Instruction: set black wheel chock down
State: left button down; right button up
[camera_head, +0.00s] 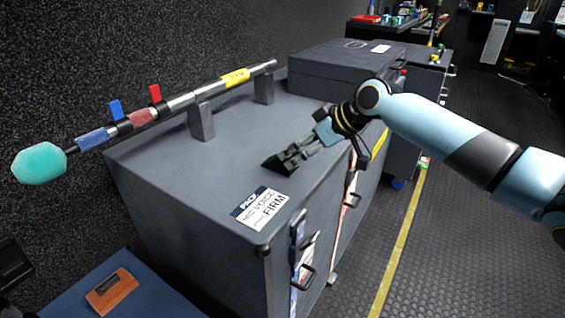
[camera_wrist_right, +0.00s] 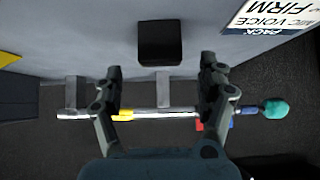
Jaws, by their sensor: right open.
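The black wheel chock (camera_head: 276,164) rests on the grey top of the large case (camera_head: 240,150), between the boom pole and the paper label. It is a dark wedge shape. My right gripper (camera_head: 290,158) reaches in from the right, close beside the chock. In the right wrist view, the chock (camera_wrist_right: 160,43) shows as a dark block beyond and between the fingertips. The fingers of my right gripper (camera_wrist_right: 165,75) are spread wide with a gap on both sides of the chock.
A boom pole (camera_head: 190,99) with a teal foam tip lies on two grey supports along the case's back side. A white label (camera_head: 262,206) lies near the front corner. A closed grey case (camera_head: 345,66) stands behind. A brown item (camera_head: 111,291) lies on a blue surface at front left.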

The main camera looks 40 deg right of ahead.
aim_at(273, 163)
jog(key=x, duration=0.6)
jog(key=shift+w+a+r+b, duration=0.1)
jog(key=shift+w+b, duration=0.05)
jog(key=shift+b, duration=0.25)
jog(key=c, duration=1.4)
jog(key=shift+r, duration=0.15)
jog(key=shift+c, duration=0.2)
